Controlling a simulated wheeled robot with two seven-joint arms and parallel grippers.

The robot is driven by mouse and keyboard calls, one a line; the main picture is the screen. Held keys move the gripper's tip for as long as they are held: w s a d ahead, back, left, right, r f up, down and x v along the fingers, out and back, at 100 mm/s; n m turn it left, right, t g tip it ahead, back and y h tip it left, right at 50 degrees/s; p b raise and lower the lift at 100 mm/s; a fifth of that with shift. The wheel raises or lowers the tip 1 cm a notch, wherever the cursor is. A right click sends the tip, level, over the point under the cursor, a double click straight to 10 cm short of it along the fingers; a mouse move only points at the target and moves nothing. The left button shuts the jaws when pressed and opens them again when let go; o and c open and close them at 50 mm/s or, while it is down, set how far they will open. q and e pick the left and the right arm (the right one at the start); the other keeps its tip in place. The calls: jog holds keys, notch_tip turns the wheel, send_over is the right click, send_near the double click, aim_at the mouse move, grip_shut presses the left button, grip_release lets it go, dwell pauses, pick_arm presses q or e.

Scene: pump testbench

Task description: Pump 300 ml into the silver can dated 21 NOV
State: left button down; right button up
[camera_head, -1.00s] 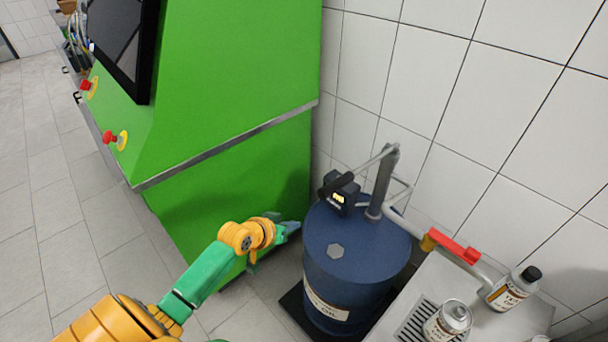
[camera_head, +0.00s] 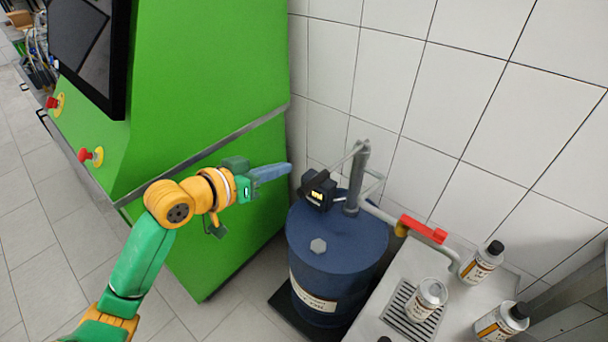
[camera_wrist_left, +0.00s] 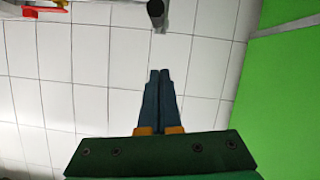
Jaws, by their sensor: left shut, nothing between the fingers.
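My left gripper (camera_head: 286,169) is shut and empty, left of the pump's black meter (camera_head: 318,190) and apart from it. In the left wrist view its closed fingers (camera_wrist_left: 160,76) point at the tiled wall. The blue oil drum (camera_head: 335,240) carries a grey pump (camera_head: 358,178) with a lever and a pipe ending in a spout with a red handle (camera_head: 423,229). A silver can (camera_head: 427,299) stands on the drain grate. Two more silver cans with black caps stand on the bench, one behind (camera_head: 482,262) and one in front (camera_head: 500,323). Their dates are too small to read. My right gripper is not visible.
The green cabinet (camera_head: 205,90) with a dark screen and red buttons (camera_head: 91,155) stands at left. The metal bench (camera_head: 400,268) borders the drum at right. The tiled wall (camera_head: 460,120) lies behind.

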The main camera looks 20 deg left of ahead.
pick_arm(q)
jog(key=p, duration=0.1)
send_over(305, 184)
notch_tip(305, 184, down, 2)
jog(key=f, duration=0.3)
jog(key=shift+w+f, duration=0.15)
jog(key=shift+w, duration=0.1)
jog(key=shift+s+f+p, duration=0.3)
jog(key=shift+f, duration=0.3)
jog(key=shift+w, duration=0.1)
notch_tip(305, 184, down, 16)
jog(key=t+h+b, duration=0.2)
jog(key=t+b, duration=0.4)
jog(key=b, duration=2.5)
jog(key=shift+w+d+r+h, duration=0.15)
jog(key=shift+w+r+h, duration=0.1)
jog(key=shift+h, duration=0.05)
